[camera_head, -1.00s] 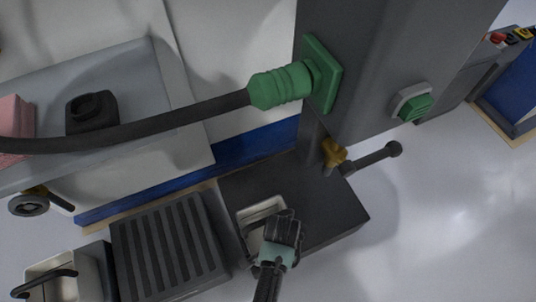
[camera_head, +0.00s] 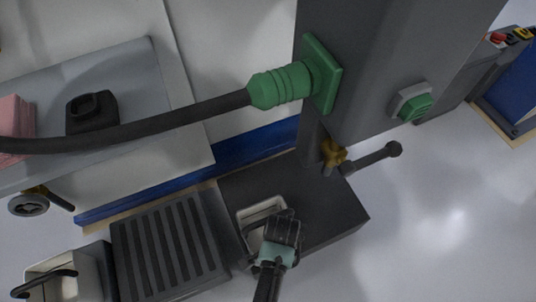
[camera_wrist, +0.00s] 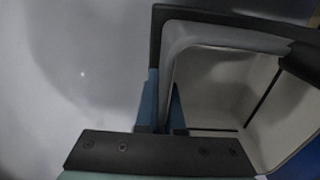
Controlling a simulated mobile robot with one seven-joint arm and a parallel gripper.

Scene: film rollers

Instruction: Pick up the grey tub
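The grey tub (camera_head: 258,211) is a small open box with a pale inside and a dark handle. It sits in the dark block on the floor, partly hidden by my gripper (camera_head: 281,222). In the wrist view, the tub (camera_wrist: 205,33) fills the right side, its pale inside facing the camera. My gripper (camera_wrist: 163,92) has one blue-grey finger outside the tub's wall and one inside it. The fingers are close together and look shut on that wall. The exact contact is partly hidden.
A ribbed dark box (camera_head: 168,252) stands left of the block (camera_head: 325,205). A second tub with a handle (camera_head: 62,285) is at the lower left. A grey column (camera_head: 385,65) with a thick dark hose (camera_head: 190,115) rises behind.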

